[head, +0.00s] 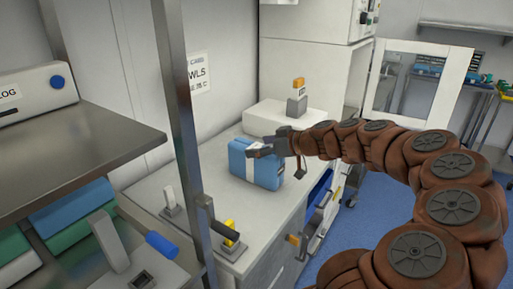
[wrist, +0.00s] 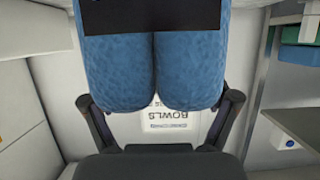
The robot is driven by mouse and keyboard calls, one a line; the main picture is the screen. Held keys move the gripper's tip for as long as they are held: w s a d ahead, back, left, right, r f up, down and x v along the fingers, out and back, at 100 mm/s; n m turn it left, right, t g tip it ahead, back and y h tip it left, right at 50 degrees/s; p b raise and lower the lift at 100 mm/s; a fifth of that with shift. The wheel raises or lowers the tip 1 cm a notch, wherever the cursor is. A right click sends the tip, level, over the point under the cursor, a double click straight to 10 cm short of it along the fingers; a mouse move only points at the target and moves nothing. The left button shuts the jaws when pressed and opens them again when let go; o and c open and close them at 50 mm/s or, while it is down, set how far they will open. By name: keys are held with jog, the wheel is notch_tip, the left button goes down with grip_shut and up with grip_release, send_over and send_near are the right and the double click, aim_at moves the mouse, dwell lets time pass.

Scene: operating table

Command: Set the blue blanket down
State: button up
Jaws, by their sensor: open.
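The blue blanket (head: 240,160) is a folded bundle with a pale band. It appears to rest on the white counter (head: 150,190) in the head view. In the wrist view the blanket (wrist: 115,75) shows two rounded folds and a dark patch at the top. My gripper (head: 268,148) is at the top of the blanket in the head view. In the wrist view my gripper (wrist: 158,101) is open, with one finger on each side of the blanket's near end. I cannot tell whether the fingers touch it.
A white box (head: 262,122) with a small grey and orange device (head: 297,97) stands behind the blanket. A metal shelf post (head: 180,130) rises at the left front. Grey and yellow-handled fixtures (head: 229,235) sit on the counter nearer me. Blue floor (head: 400,185) is open at right.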

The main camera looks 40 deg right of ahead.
jog(key=b+v, duration=0.2)
jog(key=v, duration=0.9)
jog(key=shift+f, duration=0.1)
